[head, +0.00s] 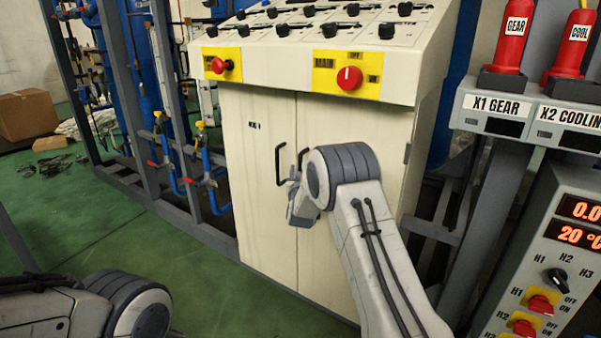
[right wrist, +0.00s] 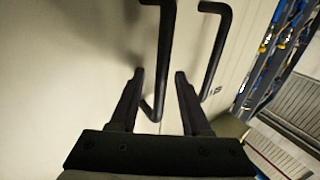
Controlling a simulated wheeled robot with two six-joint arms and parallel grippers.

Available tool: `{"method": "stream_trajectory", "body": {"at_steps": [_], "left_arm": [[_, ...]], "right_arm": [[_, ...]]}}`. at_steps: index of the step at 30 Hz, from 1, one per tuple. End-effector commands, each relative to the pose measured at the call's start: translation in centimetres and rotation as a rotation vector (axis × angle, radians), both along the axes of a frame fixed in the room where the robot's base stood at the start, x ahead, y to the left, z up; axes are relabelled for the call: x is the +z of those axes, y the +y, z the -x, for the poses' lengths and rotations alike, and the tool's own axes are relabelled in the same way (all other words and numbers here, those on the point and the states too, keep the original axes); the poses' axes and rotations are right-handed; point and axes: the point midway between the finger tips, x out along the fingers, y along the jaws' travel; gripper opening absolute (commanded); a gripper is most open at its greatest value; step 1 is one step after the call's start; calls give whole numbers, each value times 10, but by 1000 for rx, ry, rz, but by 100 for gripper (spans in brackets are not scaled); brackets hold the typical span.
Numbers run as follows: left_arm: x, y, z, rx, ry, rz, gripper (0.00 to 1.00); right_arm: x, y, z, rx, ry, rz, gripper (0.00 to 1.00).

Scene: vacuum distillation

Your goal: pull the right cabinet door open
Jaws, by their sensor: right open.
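The cream cabinet has two doors that look shut, with a thin seam between them. The right cabinet door (head: 345,125) carries a black bar handle (head: 301,157), partly hidden behind my right gripper (head: 291,183). In the right wrist view, this handle (right wrist: 166,50) passes between the two open fingers of my right gripper (right wrist: 159,74), its bent end lying between them. I cannot tell whether either finger touches it. The left door (head: 250,190) has a matching handle (head: 279,165), which in the right wrist view (right wrist: 217,50) lies outside the fingers, to the right. My left gripper is out of view.
A sloping control panel (head: 325,30) with black knobs and red switches overhangs the doors. Grey instrument boxes (head: 535,125) and a heater controller (head: 560,250) stand at the right. Blue pipework on a grey frame (head: 130,100) stands left. Green floor (head: 200,285) is clear before the cabinet.

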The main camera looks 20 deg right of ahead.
Motion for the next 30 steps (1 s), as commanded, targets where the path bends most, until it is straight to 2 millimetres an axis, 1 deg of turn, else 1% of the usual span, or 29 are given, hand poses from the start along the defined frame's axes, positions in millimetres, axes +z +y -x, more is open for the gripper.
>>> {"method": "stream_trajectory", "body": {"at_steps": [5,6,8,9,10,30], "left_arm": [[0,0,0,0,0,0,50],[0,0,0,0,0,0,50],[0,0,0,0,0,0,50],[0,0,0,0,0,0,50],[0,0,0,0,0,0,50],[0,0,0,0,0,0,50]], "right_arm": [[0,0,0,0,0,0,47],[0,0,0,0,0,0,40],[0,0,0,0,0,0,17],[0,0,0,0,0,0,1],[0,0,0,0,0,0,0],[0,0,0,-1,0,-1,0]]}}
